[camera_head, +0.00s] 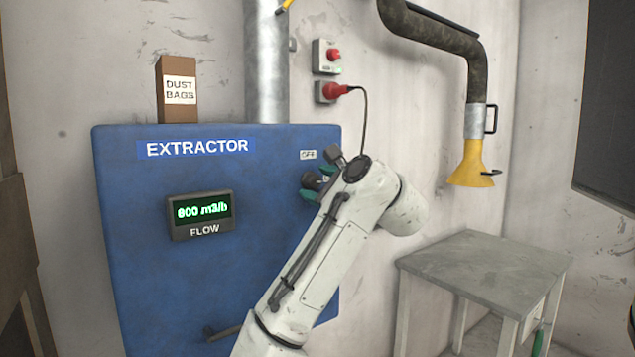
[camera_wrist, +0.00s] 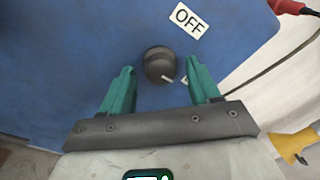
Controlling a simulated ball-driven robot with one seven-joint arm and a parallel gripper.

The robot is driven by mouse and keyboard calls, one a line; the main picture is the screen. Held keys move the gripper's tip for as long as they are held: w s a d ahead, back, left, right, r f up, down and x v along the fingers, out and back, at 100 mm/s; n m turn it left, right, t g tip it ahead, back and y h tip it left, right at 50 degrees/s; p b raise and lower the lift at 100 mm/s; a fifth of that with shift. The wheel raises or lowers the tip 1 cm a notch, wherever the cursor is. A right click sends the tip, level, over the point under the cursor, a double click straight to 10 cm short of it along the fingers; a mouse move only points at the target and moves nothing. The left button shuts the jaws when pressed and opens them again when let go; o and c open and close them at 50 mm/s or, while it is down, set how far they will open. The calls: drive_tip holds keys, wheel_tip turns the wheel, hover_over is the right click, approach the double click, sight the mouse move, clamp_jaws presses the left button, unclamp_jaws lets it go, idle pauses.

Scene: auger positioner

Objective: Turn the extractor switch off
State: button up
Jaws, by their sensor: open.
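The extractor switch is a round dark knob (camera_wrist: 160,62) on the blue extractor cabinet (camera_head: 130,270). In the wrist view, its white pointer mark faces the lower right, away from the OFF label (camera_wrist: 187,20) and toward a small white label (camera_wrist: 186,80) partly hidden by the right finger. My gripper (camera_wrist: 161,68) is open, with its green fingertips on either side of the knob; whether they touch it is not clear. In the head view, my gripper (camera_head: 319,183) is at the cabinet's upper right, and my wrist hides part of it. The OFF label (camera_head: 307,155) shows above the knob (camera_head: 311,181).
The lit flow display (camera_head: 202,213) seems to read 800 m3/h. A grey table (camera_head: 485,262) stands at right, below a yellow extraction hood (camera_head: 471,168). A dust bags box (camera_head: 177,90) sits atop the cabinet.

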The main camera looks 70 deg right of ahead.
drive_tip(key=shift+w+d, duration=0.2)
drive_tip(key=shift+w, duration=0.05)
drive_tip(key=shift+c, duration=0.2)
drive_tip(key=c, duration=0.9)
